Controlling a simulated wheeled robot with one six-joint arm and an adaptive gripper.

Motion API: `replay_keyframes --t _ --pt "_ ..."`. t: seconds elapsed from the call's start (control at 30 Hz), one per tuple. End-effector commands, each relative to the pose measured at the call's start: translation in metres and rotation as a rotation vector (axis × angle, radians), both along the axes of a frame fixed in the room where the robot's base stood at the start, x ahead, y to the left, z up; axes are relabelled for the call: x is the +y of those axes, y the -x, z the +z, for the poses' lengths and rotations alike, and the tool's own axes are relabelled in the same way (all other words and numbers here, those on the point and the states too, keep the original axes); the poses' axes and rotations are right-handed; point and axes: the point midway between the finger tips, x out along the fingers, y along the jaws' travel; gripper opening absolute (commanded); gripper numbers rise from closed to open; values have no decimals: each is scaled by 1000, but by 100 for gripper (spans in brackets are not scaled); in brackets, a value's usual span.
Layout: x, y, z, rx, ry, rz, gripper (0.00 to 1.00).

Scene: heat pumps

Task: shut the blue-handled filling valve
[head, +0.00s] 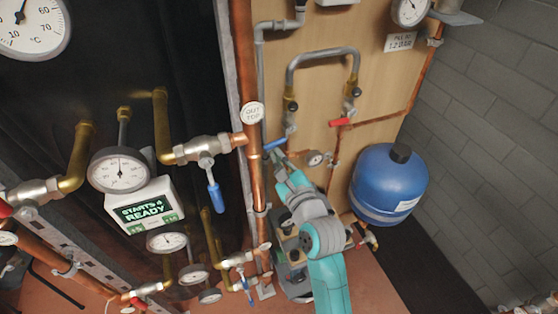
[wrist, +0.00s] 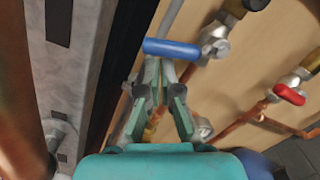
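The blue handle (wrist: 172,48) of a valve lies nearly level across the upper middle of the wrist view. It points left from its metal valve body (wrist: 215,45). In the head view this blue handle (head: 275,144) shows just above my gripper (head: 278,160), on the wooden panel. In the wrist view my gripper (wrist: 160,72) has its two fingers drawn close together, with the tips right at the handle's underside. Nothing shows between the fingers. I cannot tell whether the tips touch the handle.
A red-handled valve (head: 340,122) sits to the right on the panel. A thick copper pipe (head: 247,90) runs close to the left of my gripper. A blue tank (head: 388,184) stands at the right. Another blue handle (head: 214,197) hangs at the left.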

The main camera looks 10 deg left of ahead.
Motion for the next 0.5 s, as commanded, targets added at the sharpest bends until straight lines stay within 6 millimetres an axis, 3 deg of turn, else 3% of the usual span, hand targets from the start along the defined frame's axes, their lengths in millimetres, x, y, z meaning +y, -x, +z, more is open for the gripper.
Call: replay_keyframes --t 0.5 --pt "4 3 21 -5 -1 1 0"
